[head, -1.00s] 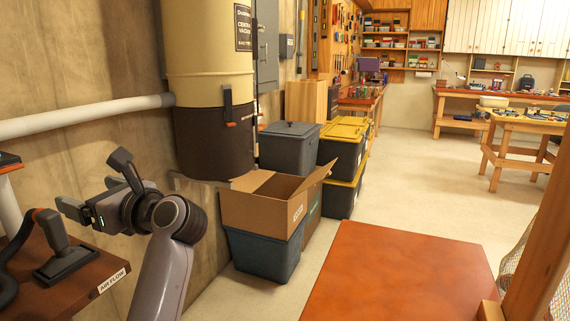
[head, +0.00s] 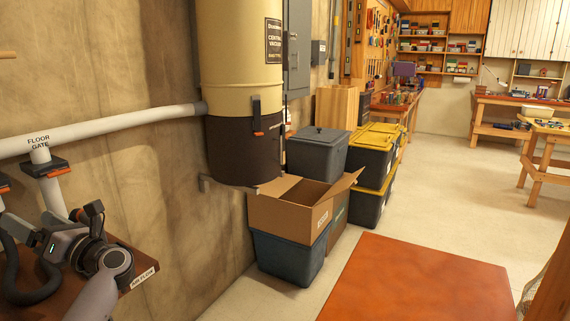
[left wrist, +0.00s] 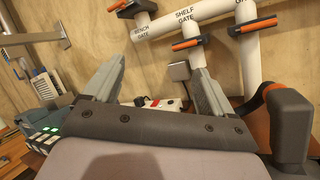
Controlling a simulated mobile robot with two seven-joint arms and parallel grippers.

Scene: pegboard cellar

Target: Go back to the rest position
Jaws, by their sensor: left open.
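My left gripper (head: 22,230) is at the left edge of the head view, above a dark red-brown shelf (head: 132,262) with a label reading AIRFLOW. In the left wrist view its two grey fingers (left wrist: 158,88) stand wide apart, with nothing between them. Beyond the fingers, a small white and red object (left wrist: 160,103) lies at the back; I cannot tell what it is. My right gripper is in neither view.
White pipes (head: 110,128) with orange-handled gates run along the wall near my left arm. An open cardboard box (head: 290,212) sits on a blue bin beside the vacuum drum (head: 243,150).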

